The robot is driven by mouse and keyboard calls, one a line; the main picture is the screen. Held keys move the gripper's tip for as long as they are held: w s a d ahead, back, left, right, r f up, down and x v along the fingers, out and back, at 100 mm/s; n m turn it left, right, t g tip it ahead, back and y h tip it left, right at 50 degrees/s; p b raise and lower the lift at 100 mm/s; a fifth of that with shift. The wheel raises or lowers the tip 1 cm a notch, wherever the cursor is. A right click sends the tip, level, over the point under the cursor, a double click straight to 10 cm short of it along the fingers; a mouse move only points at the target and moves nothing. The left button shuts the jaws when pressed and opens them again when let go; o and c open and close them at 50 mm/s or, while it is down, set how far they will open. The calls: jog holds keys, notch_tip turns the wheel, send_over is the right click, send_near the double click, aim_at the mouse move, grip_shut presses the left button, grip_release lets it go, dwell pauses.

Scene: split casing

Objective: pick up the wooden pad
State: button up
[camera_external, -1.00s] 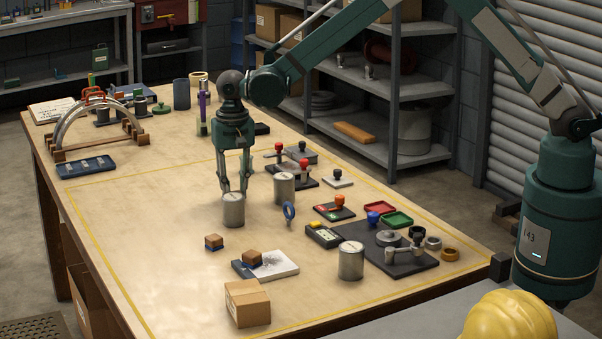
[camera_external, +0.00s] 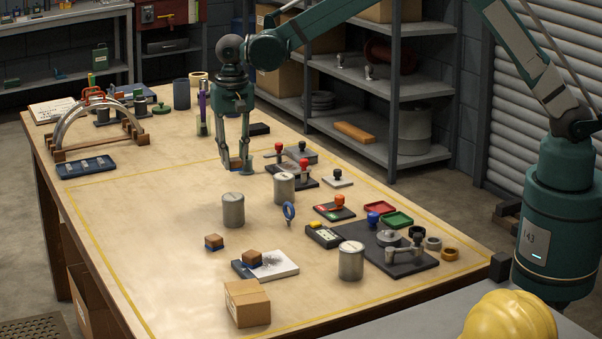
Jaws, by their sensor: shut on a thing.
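My gripper (camera_external: 237,165) is near the middle of the table, beyond the left metal canister in the picture. Its fingers are shut on a small brown wooden pad (camera_external: 236,163), partly hidden between the fingertips. I cannot tell whether the pad touches the table.
Metal canisters stand at the left (camera_external: 233,211), centre (camera_external: 284,188) and front (camera_external: 351,261). A blue ring (camera_external: 289,212) stands upright between them. A cardboard box (camera_external: 247,303) sits at the front.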

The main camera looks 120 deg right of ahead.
dwell(0.8)
jog(key=w+a+r+n, duration=0.1)
jog(key=w+a+n, duration=0.3)
jog(key=a, duration=0.6)
jog(key=w+a+n, duration=0.3)
jog(key=a+n, duration=0.3)
jog(key=a, duration=0.4)
jog(key=r+n+p, duration=0.1)
jog(key=n+p, duration=0.1)
jog(key=n, duration=0.8)
send_over(273, 265)
jog(key=shift+d, duration=0.1)
jog(key=shift+f, duration=3.15)
jog(key=shift+f, duration=1.9)
jog(key=shift+f, duration=0.2)
